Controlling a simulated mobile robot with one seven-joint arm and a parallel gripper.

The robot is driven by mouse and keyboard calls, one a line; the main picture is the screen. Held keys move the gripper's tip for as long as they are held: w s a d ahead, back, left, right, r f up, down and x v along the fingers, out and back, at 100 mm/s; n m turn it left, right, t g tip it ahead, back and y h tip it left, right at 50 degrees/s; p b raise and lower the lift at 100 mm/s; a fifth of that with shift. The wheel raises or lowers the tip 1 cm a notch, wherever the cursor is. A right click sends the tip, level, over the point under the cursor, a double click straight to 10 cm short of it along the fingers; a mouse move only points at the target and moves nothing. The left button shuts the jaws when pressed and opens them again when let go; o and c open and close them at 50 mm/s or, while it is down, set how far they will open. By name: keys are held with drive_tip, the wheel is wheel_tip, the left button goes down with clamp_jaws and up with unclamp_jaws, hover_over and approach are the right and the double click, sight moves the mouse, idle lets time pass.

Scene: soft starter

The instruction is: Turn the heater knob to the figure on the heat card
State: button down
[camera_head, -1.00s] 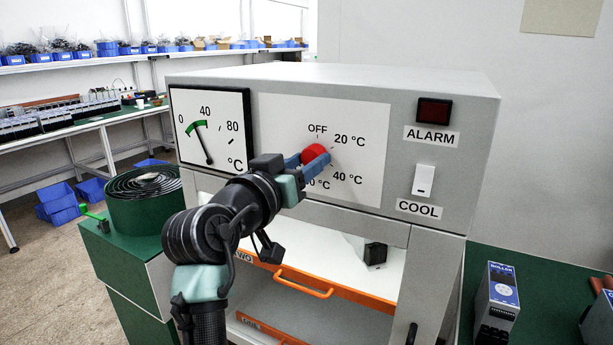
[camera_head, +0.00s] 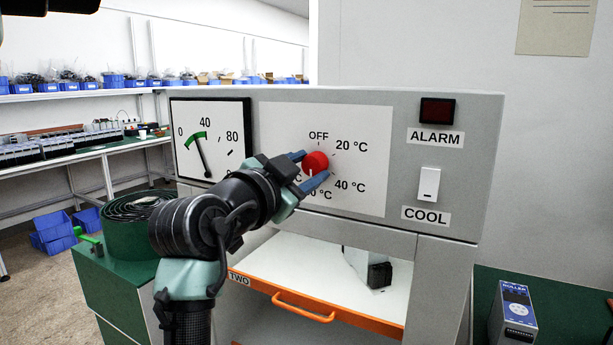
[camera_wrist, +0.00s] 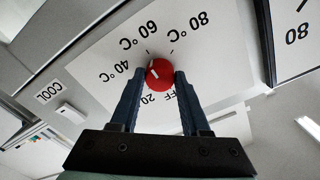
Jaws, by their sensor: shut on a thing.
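The red heater knob (camera_head: 315,162) is on the white dial panel (camera_head: 375,130), ringed by OFF, 20 °C, 40 °C and further labels; the wrist view shows 60 °C and 80 °C too. My gripper (camera_head: 309,168) is shut on the knob, one blue finger on each side. In the wrist view the knob (camera_wrist: 160,73) sits between the fingertips. A short white mark shows on its face, seemingly towards the 40–60 °C side, but I cannot tell its exact setting. A beige card (camera_head: 556,24) hangs on the upper right wall; its writing is too small to read.
A gauge (camera_head: 210,140) is left of the dial. The red alarm lamp (camera_head: 437,111) and white COOL switch (camera_head: 429,184) are on the right. Below is an open drawer with an orange front (camera_head: 310,304). A green coil (camera_head: 138,208) stands at left.

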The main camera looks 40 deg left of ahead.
drive_tip(key=shift+m, duration=0.3)
drive_tip(key=shift+c, duration=1.9)
unclamp_jaws()
drive_tip(key=shift+s, duration=0.15)
drive_tip(key=b+v, duration=0.1)
drive_tip(key=v, duration=1.1)
drive_tip(key=shift+s, duration=0.4)
